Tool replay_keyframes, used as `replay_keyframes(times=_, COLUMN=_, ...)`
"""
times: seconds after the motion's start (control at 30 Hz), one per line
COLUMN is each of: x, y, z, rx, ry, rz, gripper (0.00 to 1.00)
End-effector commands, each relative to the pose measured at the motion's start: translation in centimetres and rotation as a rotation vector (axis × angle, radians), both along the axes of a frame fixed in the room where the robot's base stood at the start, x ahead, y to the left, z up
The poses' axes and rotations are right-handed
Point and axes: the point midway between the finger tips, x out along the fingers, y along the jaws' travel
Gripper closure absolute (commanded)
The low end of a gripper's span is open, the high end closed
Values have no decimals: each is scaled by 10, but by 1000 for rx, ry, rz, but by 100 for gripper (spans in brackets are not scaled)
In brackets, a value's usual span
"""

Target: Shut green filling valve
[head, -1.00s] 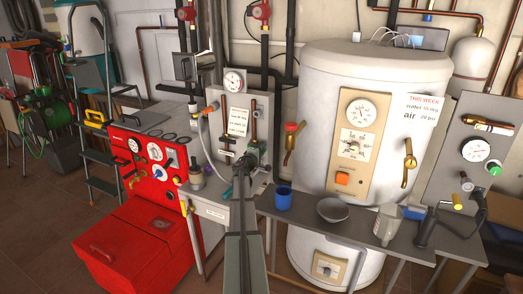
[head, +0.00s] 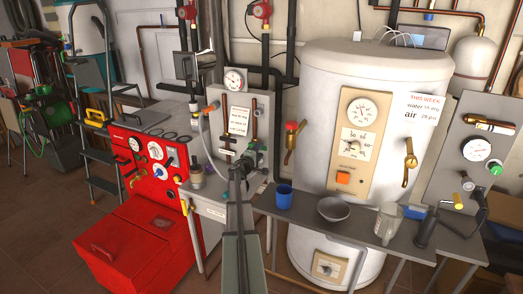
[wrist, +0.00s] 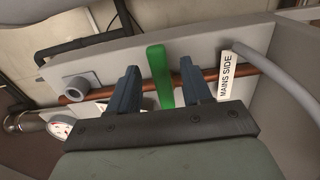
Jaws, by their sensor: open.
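The green valve handle (wrist: 159,76) is a straight bar on a copper pipe in the wrist view, in front of a pale panel. My gripper (wrist: 158,68) is open, with one dark finger on each side of the handle. Small gaps show between the handle and both fingers, so it is not gripped. The handle's lower end is hidden behind my gripper's body. In the head view, my gripper (head: 240,168) is at the grey panel, and the arm hides most of the valve area.
A "MAINS SIDE" label (wrist: 228,75) and a grey hose (wrist: 262,68) lie right of the fingers. A grey fitting (wrist: 78,88) sticks out at left. The red unit (head: 155,165) stands left, the white boiler (head: 335,80) right. A blue cup (head: 284,198) and bowl (head: 333,209) sit on the shelf.

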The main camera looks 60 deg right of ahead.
Motion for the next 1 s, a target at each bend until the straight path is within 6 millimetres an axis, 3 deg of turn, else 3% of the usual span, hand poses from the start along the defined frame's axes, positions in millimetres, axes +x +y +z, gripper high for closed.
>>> replay_keyframes(times=0.03, x=-2, y=15, z=0, rx=0, ry=0, rz=1, gripper=51)
replay_keyframes(times=0.2, x=-2, y=49, z=0, rx=1, ry=0, rz=1, gripper=51)
replay_keyframes(times=0.5, x=-2, y=92, z=0, rx=0, ry=-1, rz=0, gripper=51)
replay_keyframes(times=0.7, x=-1, y=102, z=0, rx=0, ry=-1, rz=0, gripper=51)
replay_keyframes(times=1.0, x=0, y=103, z=0, rx=0, ry=-1, rz=0, gripper=51)
